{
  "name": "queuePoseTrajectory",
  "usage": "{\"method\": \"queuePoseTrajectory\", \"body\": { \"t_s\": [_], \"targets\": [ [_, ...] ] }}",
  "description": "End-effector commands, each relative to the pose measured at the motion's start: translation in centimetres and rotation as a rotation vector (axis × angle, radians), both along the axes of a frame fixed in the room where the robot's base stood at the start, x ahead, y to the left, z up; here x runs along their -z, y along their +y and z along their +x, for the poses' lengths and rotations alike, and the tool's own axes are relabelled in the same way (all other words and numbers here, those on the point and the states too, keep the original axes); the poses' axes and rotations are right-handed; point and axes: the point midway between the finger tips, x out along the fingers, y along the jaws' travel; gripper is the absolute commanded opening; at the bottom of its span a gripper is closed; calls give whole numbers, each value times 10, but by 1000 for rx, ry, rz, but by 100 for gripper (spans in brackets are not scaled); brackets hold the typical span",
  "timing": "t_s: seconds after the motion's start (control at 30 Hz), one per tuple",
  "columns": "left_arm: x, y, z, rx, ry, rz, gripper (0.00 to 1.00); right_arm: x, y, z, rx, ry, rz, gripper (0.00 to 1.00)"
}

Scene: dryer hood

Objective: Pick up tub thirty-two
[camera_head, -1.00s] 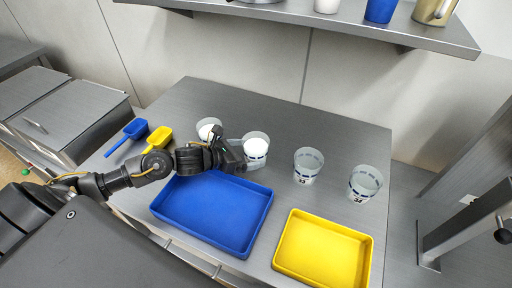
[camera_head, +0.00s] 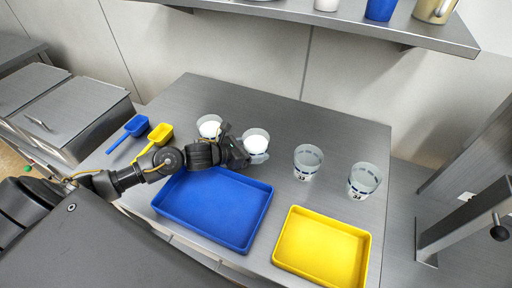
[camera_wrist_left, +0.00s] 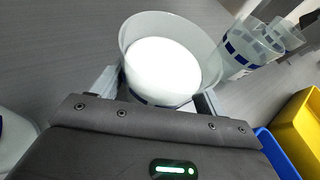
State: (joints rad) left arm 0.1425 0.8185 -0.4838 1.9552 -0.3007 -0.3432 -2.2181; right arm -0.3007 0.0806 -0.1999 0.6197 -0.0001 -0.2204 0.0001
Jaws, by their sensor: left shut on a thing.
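Tub thirty-two (camera_head: 257,145) is a clear tub with white contents, second from the left in the row; its number is not readable, so I take it by its place beside tub 33. My left gripper (camera_head: 247,152) is shut on it from the near left side. In the left wrist view the tub (camera_wrist_left: 160,68) is upright between the two fingers, its white fill plain to see. Whether its base touches the table is hidden by my gripper. My right gripper is not in view.
Another white-filled tub (camera_head: 210,127) stands close left. Empty tubs 33 (camera_head: 307,162) and 34 (camera_head: 363,181) stand right. A blue tray (camera_head: 215,208) and a yellow tray (camera_head: 322,248) lie in front. Blue (camera_head: 135,127) and yellow scoops (camera_head: 160,134) lie left. A shelf (camera_head: 330,22) hangs behind.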

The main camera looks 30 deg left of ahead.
Motion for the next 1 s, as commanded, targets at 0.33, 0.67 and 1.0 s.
{"method": "queuePoseTrajectory", "body": {
  "t_s": [0.33, 0.67, 1.0],
  "targets": [
    [-13, 0, 1, 1, -8, 1, 41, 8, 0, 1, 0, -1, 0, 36],
    [-76, -34, -14, 5, -12, -1, 41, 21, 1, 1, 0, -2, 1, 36],
    [-118, -95, -42, 4, -6, -3, 41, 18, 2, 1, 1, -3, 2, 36]
  ]
}}
